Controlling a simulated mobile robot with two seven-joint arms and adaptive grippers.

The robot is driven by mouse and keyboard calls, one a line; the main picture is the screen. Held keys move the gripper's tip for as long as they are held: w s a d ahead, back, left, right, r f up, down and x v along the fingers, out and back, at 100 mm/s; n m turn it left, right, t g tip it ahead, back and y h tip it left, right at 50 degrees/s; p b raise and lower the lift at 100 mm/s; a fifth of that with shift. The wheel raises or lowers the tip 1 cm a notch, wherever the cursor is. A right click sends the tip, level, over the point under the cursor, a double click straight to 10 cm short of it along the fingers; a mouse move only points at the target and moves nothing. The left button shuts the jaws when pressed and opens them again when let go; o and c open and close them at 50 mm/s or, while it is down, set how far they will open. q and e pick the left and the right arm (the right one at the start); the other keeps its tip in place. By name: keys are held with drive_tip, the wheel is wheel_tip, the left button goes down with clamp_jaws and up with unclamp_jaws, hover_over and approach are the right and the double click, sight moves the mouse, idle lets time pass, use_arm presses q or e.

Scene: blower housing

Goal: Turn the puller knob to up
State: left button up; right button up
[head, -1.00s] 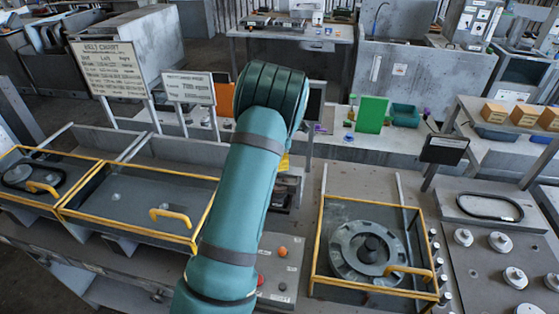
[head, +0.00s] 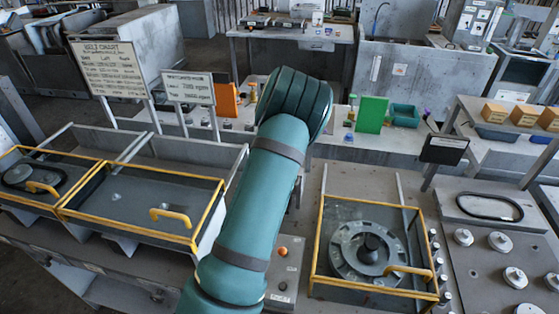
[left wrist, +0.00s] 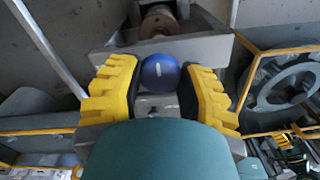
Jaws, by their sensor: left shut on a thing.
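A round blue knob (left wrist: 160,74) with a short white mark on its face shows in the left wrist view. The mark runs nearly up and down in that picture, a little tilted. My left gripper (left wrist: 161,86) has its two yellow-padded fingers on either side of the knob and is shut on it. In the head view my teal left arm hides the knob and the gripper. My right gripper is in neither view.
A yellow-framed guard (head: 318,235) over a round grey housing (head: 368,250) stands right of my arm. Yellow-framed bins (head: 140,227) stand to the left. An orange button (head: 282,252) is close to my arm. Two sign boards (head: 188,88) stand behind the bins.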

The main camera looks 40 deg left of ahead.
use_arm(q)
drive_tip(key=shift+n, duration=0.4)
drive_tip(key=o, duration=1.2)
wheel_tip(320, 180, up, 12)
drive_tip(key=shift+f, duration=0.1)
idle(0.4)
